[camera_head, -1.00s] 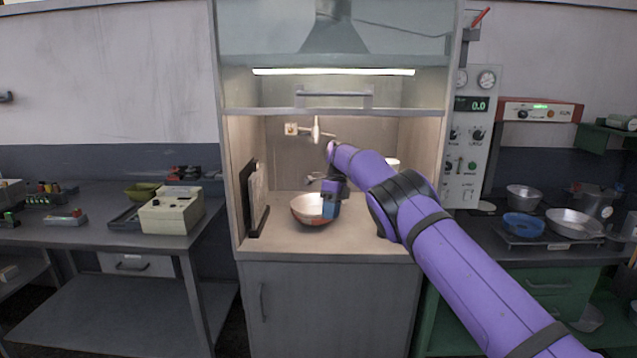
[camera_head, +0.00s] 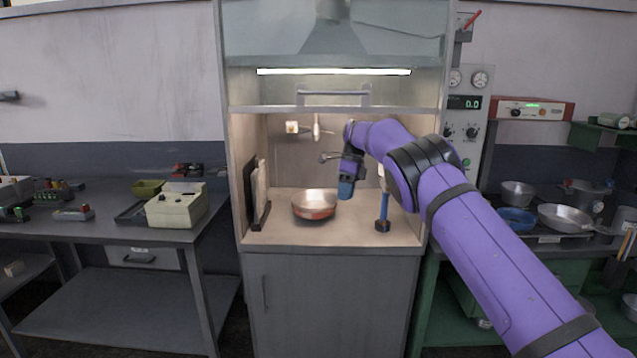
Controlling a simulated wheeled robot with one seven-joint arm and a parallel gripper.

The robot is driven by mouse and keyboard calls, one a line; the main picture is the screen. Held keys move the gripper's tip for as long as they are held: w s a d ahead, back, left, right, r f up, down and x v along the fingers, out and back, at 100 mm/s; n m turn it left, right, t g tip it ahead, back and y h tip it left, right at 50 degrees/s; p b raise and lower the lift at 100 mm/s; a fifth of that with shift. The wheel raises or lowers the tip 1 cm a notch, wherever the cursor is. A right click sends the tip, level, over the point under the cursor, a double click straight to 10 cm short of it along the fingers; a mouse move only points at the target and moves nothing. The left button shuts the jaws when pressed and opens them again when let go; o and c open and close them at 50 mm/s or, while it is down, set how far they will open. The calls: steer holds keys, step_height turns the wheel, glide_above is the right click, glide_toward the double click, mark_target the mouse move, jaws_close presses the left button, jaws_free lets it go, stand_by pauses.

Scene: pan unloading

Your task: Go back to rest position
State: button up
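My gripper (camera_head: 346,189) is at the end of my purple arm, inside the lit fume hood, pointing down. It hangs above the hood's counter, to the right of a red pan (camera_head: 314,205) and apart from it. The pan has a pale inside and stands upright on the counter. The picture is too small to tell whether the fingers are open or shut, and no held object shows.
A blue stand (camera_head: 382,213) is on the counter right of my gripper, under my arm. A dark upright panel (camera_head: 251,192) stands at the hood's left wall. The hood's sash handle (camera_head: 333,93) is above. Side tables hold instruments at left and pans at right.

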steer(key=s+d+r+n+t, duration=0.1)
steer(key=s+d+r, duration=0.2)
steer(key=d+r, duration=0.15)
steer(key=s+d+r+n, duration=0.2)
steer(key=d+r, duration=0.1)
steer(key=r, duration=0.3)
steer(key=s+d+r+n+t, duration=0.1)
steer(key=s+d+r, duration=0.2)
steer(key=d+r, duration=0.15)
steer(key=s+d+r+n+t, duration=0.1)
steer(key=s+d+r+n, duration=0.2)
steer(key=s, duration=0.4)
steer(key=s+d+r+n+t, duration=0.1)
steer(key=s+d+r+n, duration=0.15)
steer(key=s+r, duration=0.4)
steer(key=s+d+f+n+t, duration=0.1)
steer(key=s+n, duration=0.3)
steer(key=s, duration=0.8)
steer(key=s+d+f+n+t+h, duration=0.1)
steer(key=s+f+n, duration=0.3)
steer(key=s, duration=0.7)
steer(key=s+d+f+n+t+h, duration=0.1)
steer(key=s+d+f+n+t, duration=0.1)
steer(key=s, duration=1)
steer(key=shift+s+d+f+n, duration=0.35)
steer(key=shift+f+n, duration=0.4)
steer(key=shift+n, duration=0.4)
